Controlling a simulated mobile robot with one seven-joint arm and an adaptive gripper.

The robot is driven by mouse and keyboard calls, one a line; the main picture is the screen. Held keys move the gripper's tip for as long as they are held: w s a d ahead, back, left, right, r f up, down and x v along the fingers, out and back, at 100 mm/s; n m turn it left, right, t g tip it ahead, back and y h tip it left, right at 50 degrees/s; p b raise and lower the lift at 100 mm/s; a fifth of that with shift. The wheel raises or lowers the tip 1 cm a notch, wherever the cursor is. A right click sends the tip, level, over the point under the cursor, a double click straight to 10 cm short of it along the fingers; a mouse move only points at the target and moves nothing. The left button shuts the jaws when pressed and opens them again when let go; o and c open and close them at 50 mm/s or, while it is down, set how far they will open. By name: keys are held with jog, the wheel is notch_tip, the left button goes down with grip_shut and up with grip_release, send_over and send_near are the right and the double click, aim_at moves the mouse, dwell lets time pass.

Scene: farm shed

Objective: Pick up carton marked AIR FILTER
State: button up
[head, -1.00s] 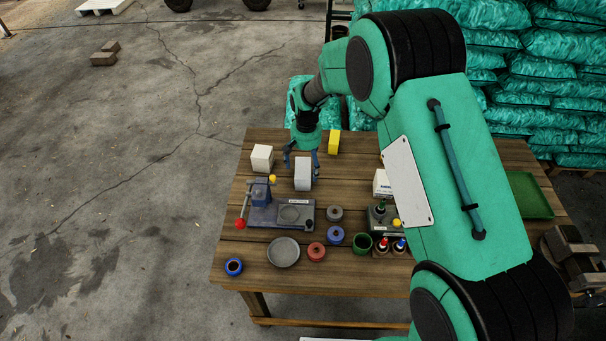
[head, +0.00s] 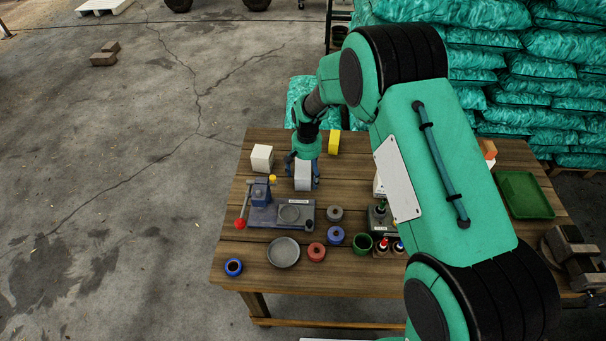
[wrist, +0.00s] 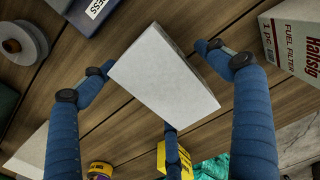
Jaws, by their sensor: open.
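A white carton (head: 303,176) stands on the wooden table, behind the grey press base. In the wrist view its plain pale top (wrist: 165,72) faces me, and no marking on it can be read. My gripper (head: 302,180) is down over this carton with its blue fingers apart around it. In the wrist view the fingers (wrist: 172,85) are open, with the carton between them; I cannot tell whether any finger touches it. Another white carton (head: 262,158) stands to the left; in the wrist view a carton marked FUEL FILTER (wrist: 292,40) is at the upper right.
The press (head: 262,195) with a red knob stands close in front. A yellow box (head: 334,142) stands behind to the right. A grey dish (head: 283,252) and several coloured rings lie nearer the front. A green tray (head: 524,195) is at the right.

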aim_at(307, 168)
jog(key=shift+c, duration=0.5)
jog(key=c, duration=1.2)
jog(key=shift+r, duration=0.1)
jog(key=shift+r+p, duration=0.3)
jog(key=shift+r, duration=4.6)
